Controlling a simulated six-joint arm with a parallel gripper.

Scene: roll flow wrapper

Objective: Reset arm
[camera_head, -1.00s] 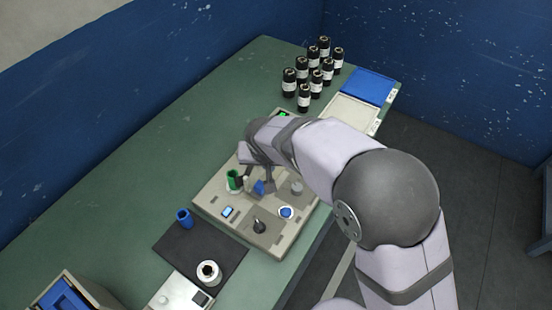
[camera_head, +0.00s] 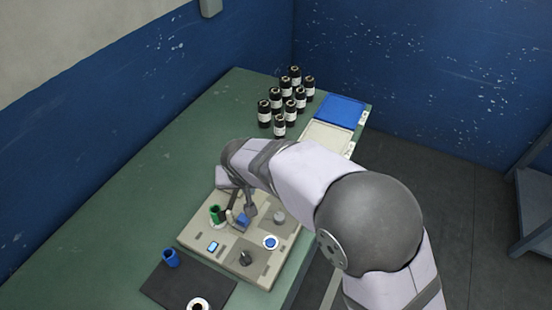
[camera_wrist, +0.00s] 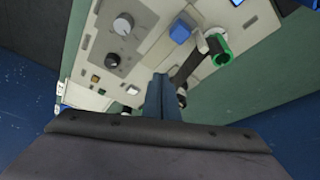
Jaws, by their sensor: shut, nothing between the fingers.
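My gripper (camera_head: 243,205) hangs over the beige wrapper machine panel (camera_head: 195,235), close to a green cylinder (camera_head: 216,215) and a small blue block (camera_head: 243,222). In the wrist view, my gripper's dark fingers (camera_wrist: 163,92) are together with nothing seen between them. The green cylinder (camera_wrist: 222,54) and the blue block (camera_wrist: 180,32) show beyond the fingertips, apart from them. My arm hides part of the panel in the head view.
Several black bottles with white labels (camera_head: 290,98) stand at the table's far end, beside a blue tray (camera_head: 341,110) and a cream tray (camera_head: 326,138). A blue cup (camera_head: 170,258) stands on a dark mat (camera_head: 190,285). The green table's left side (camera_head: 120,215) is clear.

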